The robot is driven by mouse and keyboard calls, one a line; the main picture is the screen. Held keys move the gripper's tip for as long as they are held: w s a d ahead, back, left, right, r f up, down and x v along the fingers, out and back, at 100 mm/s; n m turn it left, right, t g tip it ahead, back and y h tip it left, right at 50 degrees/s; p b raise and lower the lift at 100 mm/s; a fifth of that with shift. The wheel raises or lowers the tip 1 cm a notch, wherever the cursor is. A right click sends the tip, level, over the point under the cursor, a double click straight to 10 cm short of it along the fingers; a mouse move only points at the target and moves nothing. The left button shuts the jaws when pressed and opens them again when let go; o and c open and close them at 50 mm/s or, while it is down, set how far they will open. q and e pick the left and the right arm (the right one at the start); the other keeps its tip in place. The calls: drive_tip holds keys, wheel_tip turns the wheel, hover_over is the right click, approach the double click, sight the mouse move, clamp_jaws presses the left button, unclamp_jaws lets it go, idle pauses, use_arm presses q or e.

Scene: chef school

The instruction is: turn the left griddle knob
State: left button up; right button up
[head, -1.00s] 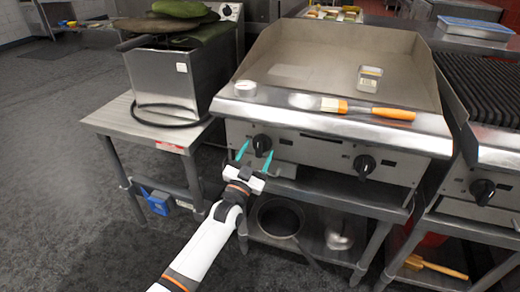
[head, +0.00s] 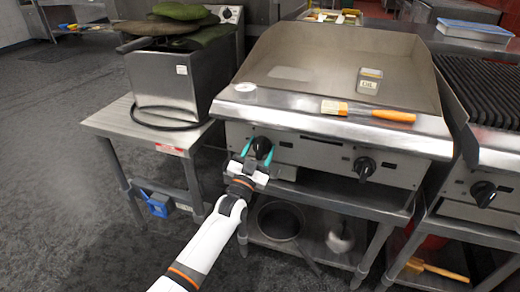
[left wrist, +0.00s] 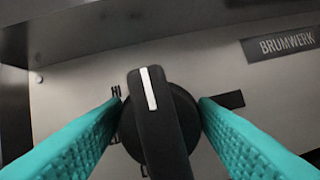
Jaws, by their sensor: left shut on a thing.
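The left griddle knob (head: 262,147) is black and sits on the left of the griddle's front panel. My left gripper (head: 257,152) has its teal fingers on both sides of it. In the left wrist view the knob (left wrist: 160,120) stands between the two fingers (left wrist: 160,130), its white mark pointing nearly straight up, tilted slightly left. The fingers are closed in on the round base of the knob. Printing behind the knob is partly hidden. The right griddle knob (head: 364,167) is free. My right gripper is not in view.
A fryer-like metal box (head: 165,82) stands left. A pan (head: 281,218) sits on the shelf below.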

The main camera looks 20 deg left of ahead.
use_arm(q)
drive_tip(key=shift+n, duration=0.3)
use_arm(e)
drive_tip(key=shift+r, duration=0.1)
use_arm(q)
drive_tip(key=shift+n+y, duration=0.4)
drive_tip(key=n+y+p, duration=0.1)
drive_tip(key=n+y, duration=0.1)
drive_tip(key=n, duration=0.1)
drive_tip(key=n+y+p, duration=0.1)
drive_tip(key=n+y, duration=0.1)
drive_tip(key=n, duration=0.2)
drive_tip(key=shift+n, duration=0.3)
drive_tip(key=shift+f+n+y+p, duration=0.1)
drive_tip(key=shift+n+y+p, duration=0.3)
drive_tip(key=shift+n, duration=0.8)
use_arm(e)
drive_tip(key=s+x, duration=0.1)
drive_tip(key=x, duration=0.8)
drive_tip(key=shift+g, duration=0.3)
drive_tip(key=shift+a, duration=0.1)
use_arm(q)
drive_tip(key=o, duration=0.7)
